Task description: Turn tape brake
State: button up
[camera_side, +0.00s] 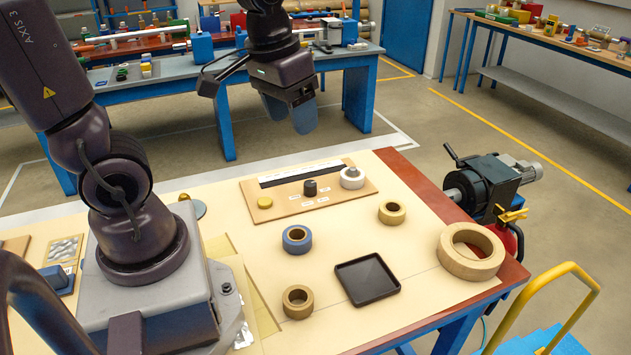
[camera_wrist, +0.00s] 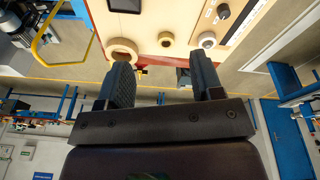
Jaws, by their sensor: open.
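In the wrist view the black knob (camera_wrist: 223,11) and white roll (camera_wrist: 207,40) are at the upper right. My gripper (camera_side: 288,114) is open and empty, in the air above and behind the board, apart from everything. Its two fingers (camera_wrist: 162,78) show spread in the wrist view.
On the table are a blue tape roll (camera_side: 297,239), two small tan rolls (camera_side: 392,212) (camera_side: 298,302), a black tray (camera_side: 367,279) and a large tan ring (camera_side: 470,251). A black winding machine (camera_side: 485,185) stands at the right edge. Table between them is clear.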

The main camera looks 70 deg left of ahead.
jog(key=w+a+f+n+g, duration=0.2)
jog(key=w+a+f+n, duration=0.3)
jog(key=a+f+n, duration=0.25)
jog(key=n, duration=1.4)
send_near(310, 183)
notch_tip(310, 183, down, 10)
jog(key=shift+w+r, duration=0.15)
jog(key=shift+m, duration=0.25)
jog(key=c, duration=0.9)
